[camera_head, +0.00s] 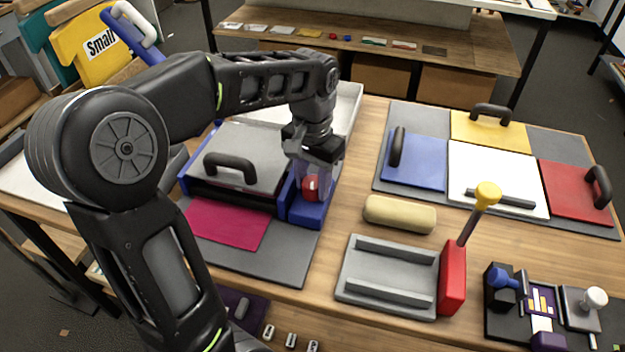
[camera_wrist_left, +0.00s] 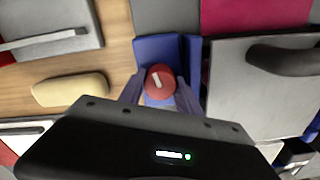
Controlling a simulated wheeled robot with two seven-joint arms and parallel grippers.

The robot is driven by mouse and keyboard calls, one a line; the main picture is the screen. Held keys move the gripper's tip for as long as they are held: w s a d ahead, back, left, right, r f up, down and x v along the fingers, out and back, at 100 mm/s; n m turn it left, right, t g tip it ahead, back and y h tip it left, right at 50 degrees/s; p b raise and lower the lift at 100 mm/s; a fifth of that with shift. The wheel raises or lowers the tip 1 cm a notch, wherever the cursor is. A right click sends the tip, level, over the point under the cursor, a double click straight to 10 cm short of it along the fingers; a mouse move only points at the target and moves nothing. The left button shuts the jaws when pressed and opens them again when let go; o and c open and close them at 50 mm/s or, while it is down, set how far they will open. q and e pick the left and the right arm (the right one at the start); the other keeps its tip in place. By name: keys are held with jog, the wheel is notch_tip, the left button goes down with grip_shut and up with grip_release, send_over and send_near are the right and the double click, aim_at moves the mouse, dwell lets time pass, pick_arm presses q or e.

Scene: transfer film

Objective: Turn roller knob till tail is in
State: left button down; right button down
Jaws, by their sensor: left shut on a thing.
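The red roller knob (camera_head: 311,188) sits on the blue end block (camera_head: 306,213) of a blue-framed unit with a grey lid (camera_head: 246,152). My left gripper (camera_head: 314,186) comes down from above and is shut on the knob. The left wrist view shows the knob (camera_wrist_left: 160,80) with a white mark on its top, between the two fingers (camera_wrist_left: 158,92). A magenta sheet (camera_head: 227,222) sticks out from the front of the unit onto a grey mat (camera_head: 290,250). The rollers are hidden under the lid. My right gripper is not in view.
A tan roll (camera_head: 399,214) lies just right of the unit. A grey tray (camera_head: 388,277) with a red block (camera_head: 452,278) and yellow-topped lever stands in front of it. Coloured panels with black handles (camera_head: 499,166) fill the right. Bare wood lies between.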

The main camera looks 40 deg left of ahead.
aim_at(313, 181)
pick_arm(q)
jog(key=m, duration=0.7)
jog(key=shift+r+p, duration=0.1)
jog(key=shift+p, duration=0.25)
jog(key=m, duration=0.4)
jog(key=shift+m+p, duration=0.35)
jog(key=shift+m, duration=1.55)
jog(key=c, duration=1.1)
grip_release()
jog(key=shift+c, duration=0.2)
jog(key=shift+r, duration=3.85)
